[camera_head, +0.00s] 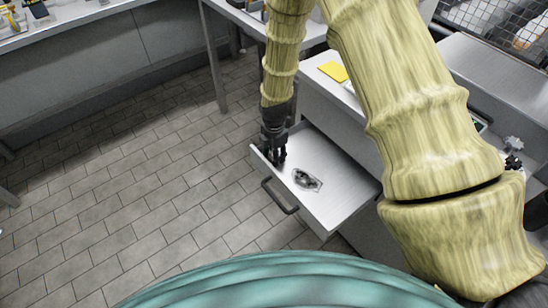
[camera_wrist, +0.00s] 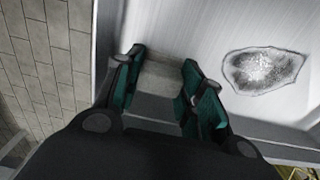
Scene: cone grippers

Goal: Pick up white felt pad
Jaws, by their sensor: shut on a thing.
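The white felt pad (camera_wrist: 161,80) shows in the wrist view as a pale, off-white block between my two fingers. My gripper (camera_wrist: 160,68) is shut on it, with a dark green-lined finger touching either side. The pad cannot be made out in the head view. Whether it still touches the drawer floor I cannot tell.
A clear bag with grey contents (camera_head: 307,180) lies on the drawer floor to the right of my gripper; it also shows in the wrist view (camera_wrist: 262,70). The drawer's front wall and handle (camera_head: 280,197) are close by. A yellow item (camera_head: 333,71) lies on the counter above.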

